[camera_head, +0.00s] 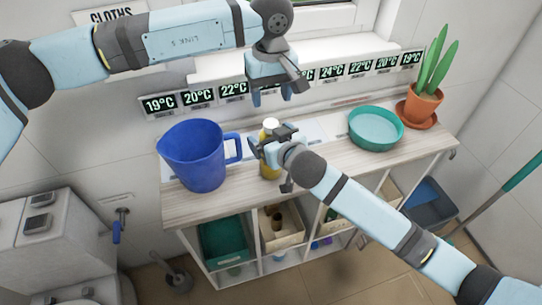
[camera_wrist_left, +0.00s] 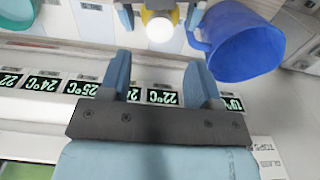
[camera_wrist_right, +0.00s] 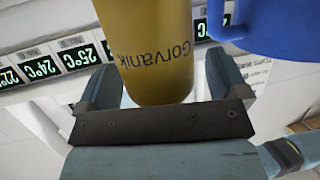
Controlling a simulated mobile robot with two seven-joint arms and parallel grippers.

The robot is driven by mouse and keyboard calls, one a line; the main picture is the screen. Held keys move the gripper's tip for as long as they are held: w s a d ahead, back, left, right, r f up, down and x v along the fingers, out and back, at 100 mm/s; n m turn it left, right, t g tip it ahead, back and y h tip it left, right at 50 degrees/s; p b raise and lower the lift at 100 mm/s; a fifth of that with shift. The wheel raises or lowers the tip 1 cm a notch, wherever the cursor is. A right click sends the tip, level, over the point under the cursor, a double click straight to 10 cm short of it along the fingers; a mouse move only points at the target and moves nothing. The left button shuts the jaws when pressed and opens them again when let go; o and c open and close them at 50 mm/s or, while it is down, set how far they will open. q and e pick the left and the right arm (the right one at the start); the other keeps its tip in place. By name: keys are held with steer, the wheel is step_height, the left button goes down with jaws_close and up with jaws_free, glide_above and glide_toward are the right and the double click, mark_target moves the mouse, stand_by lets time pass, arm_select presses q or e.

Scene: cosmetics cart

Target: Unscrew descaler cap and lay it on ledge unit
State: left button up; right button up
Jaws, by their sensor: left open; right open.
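The descaler is a yellow bottle (camera_head: 268,171) with a white cap (camera_head: 270,123), upright on the ledge unit (camera_head: 310,165). In the right wrist view the bottle (camera_wrist_right: 152,45) shows dark lettering and stands between the fingers. My right gripper (camera_head: 270,143) is open around the bottle; contact cannot be told. In the left wrist view the white cap (camera_wrist_left: 160,29) shows beyond my left fingers. My left gripper (camera_head: 272,97) is open and empty, above and behind the cap. The left fingers also show in its wrist view (camera_wrist_left: 162,80).
A blue jug (camera_head: 200,158) stands left of the bottle, its handle close by. A teal bowl (camera_head: 375,130) and a potted plant (camera_head: 425,95) stand to the right. A row of temperature displays (camera_head: 198,97) lines the wall.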

mark_target(271, 123)
steer(key=c, duration=1.2)
arm_select(q)
steer(key=shift+c, duration=1)
arm_select(e)
jaws_close()
arm_select(q)
steer(key=shift+f, duration=4)
steer(key=shift+c, duration=0.2)
steer(key=c, duration=0.7)
steer(key=n, duration=0.6)
steer(key=shift+n, duration=0.3)
